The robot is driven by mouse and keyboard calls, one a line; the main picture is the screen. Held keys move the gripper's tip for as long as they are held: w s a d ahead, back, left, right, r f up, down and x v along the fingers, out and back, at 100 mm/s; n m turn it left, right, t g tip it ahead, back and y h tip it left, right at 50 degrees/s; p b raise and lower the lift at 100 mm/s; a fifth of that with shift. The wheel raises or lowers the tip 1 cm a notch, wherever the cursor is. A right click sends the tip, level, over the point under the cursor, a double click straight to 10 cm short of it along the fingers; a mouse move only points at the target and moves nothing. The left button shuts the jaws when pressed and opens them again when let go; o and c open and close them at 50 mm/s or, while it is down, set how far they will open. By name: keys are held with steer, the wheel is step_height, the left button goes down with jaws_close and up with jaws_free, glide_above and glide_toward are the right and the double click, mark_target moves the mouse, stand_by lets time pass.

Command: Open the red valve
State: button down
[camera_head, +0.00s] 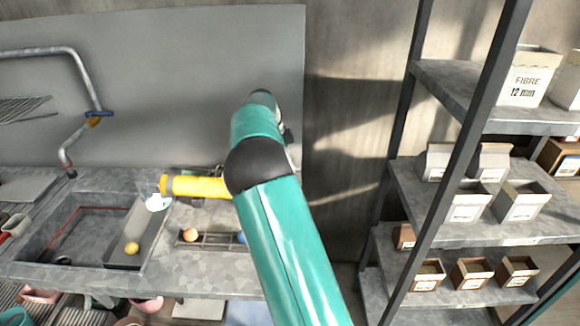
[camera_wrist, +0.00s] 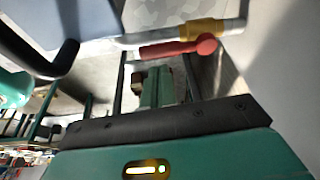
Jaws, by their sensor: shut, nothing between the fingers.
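The red valve handle (camera_wrist: 178,47) shows in the wrist view as a short bar with a rounded end. It lies along a pale pipe (camera_wrist: 148,37), beside a yellow collar (camera_wrist: 202,30). My gripper (camera_wrist: 157,88) is shut and empty, pointing toward the handle and just below it in the picture. I cannot tell whether it touches the handle. In the head view my teal arm reaches up over the counter and hides my gripper. I do not see the red valve there.
A pipe with a blue handle (camera_head: 98,114) stands at the left wall. The counter holds a sink (camera_head: 75,232), a yellow cylinder (camera_head: 197,186) and a small rack (camera_head: 212,240). A metal shelf (camera_head: 470,238) with boxes stands right. Bare grey panel lies behind my arm.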

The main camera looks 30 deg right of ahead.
steer(key=v, duration=1.1)
steer(key=shift+d, duration=0.15)
steer(key=shift+s, duration=0.1)
steer(key=s+a+r+n+t+y, duration=0.2)
steer(key=s+a+r+n, duration=0.2)
steer(key=s+a+n, duration=0.4)
steer(key=s+a+r+n+t+y, duration=0.1)
steer(key=s+a+r+n+t, duration=0.3)
steer(key=s, duration=0.7)
steer(key=s+a+f+n, duration=0.3)
steer(key=s+a+n, duration=0.3)
steer(key=s, duration=0.2)
steer(key=s+a+f+n+t, duration=0.1)
steer(key=s+a+f+n, duration=0.3)
steer(key=s, duration=0.5)
steer(key=shift+a+n, duration=0.9)
steer(key=shift+a, duration=0.2)
